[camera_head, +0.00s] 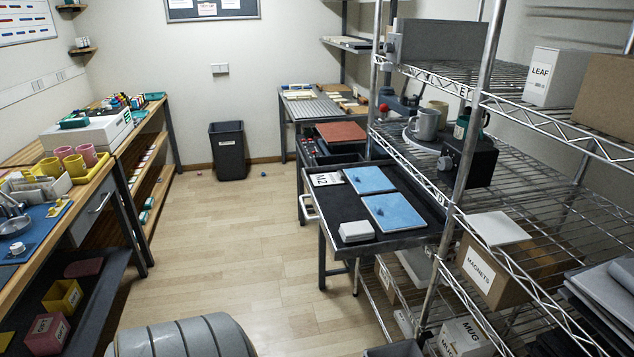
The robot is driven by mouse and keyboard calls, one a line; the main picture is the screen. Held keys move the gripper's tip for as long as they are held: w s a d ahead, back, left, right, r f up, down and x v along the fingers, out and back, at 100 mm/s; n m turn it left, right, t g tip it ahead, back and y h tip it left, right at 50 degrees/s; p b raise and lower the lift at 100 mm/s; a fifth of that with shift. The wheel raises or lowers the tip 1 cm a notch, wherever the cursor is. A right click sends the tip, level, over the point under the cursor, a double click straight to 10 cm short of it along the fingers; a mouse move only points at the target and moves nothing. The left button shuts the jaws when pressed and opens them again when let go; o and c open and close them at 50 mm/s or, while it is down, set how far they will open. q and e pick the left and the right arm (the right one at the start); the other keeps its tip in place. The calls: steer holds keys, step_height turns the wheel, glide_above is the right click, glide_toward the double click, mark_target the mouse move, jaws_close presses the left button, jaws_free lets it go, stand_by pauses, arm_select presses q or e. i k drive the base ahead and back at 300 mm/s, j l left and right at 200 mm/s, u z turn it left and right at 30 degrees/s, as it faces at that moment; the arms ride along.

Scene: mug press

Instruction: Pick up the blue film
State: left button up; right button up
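Two flat light-blue sheets lie on a black-topped table right of the middle, one behind the other. The rear blue sheet (369,177) and the front blue sheet (398,215) each carry a small dark-blue piece on top. I cannot tell which of them is the film, or whether they are films or plates. Neither of my grippers is in view.
The black-topped table (338,210) also bears a white M2 card (326,179) and a small white box (356,231). A wire shelf (545,185) stands close on its right. The wooden floor (245,255) left of it is mostly clear. A black bin (228,150) stands behind.

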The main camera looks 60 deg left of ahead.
mark_target(391, 211)
steer(key=u, duration=1.5)
